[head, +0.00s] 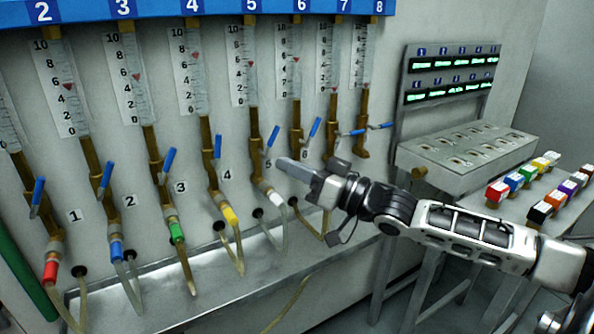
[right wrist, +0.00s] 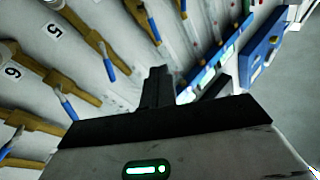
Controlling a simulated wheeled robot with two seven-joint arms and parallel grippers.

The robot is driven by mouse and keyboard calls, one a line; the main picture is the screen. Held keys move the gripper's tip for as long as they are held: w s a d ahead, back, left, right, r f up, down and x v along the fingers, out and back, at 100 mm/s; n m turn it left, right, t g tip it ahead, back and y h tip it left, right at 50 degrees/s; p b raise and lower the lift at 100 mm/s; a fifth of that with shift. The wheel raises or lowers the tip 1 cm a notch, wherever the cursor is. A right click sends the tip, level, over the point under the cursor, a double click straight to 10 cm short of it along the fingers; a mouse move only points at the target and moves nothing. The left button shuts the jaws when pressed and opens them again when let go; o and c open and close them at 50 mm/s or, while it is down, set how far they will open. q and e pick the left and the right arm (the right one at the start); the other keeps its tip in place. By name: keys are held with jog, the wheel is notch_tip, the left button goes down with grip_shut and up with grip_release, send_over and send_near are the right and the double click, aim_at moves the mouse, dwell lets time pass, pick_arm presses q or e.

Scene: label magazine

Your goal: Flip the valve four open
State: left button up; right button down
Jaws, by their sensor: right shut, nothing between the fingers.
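Valve four has a blue lever handle (head: 217,147) on a brass pipe with a yellow clip (head: 230,214) below, beside the label 4 (head: 227,174). Its lever points upward, roughly along the pipe. My right gripper (head: 283,165) is shut and empty. Its fingers point left in front of the panel, right of valve four and close to label 5. In the right wrist view the shut fingers (right wrist: 157,88) stand clear of the levers. The lever at the top there (right wrist: 152,26) appears to be valve four's; its label is not visible. My left gripper is not in view.
The valve five lever (head: 270,138) is close to my fingers. The valve six lever (head: 314,127) is above my gripper. The seventh and eighth levers (head: 380,126) lie across their pipes. A metal trough (head: 145,287) runs below, and coloured blocks (head: 540,210) stand on the right.

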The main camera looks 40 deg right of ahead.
jog(key=shift+s+d, duration=0.2)
jog(key=shift+s, duration=0.25)
dwell(0.3)
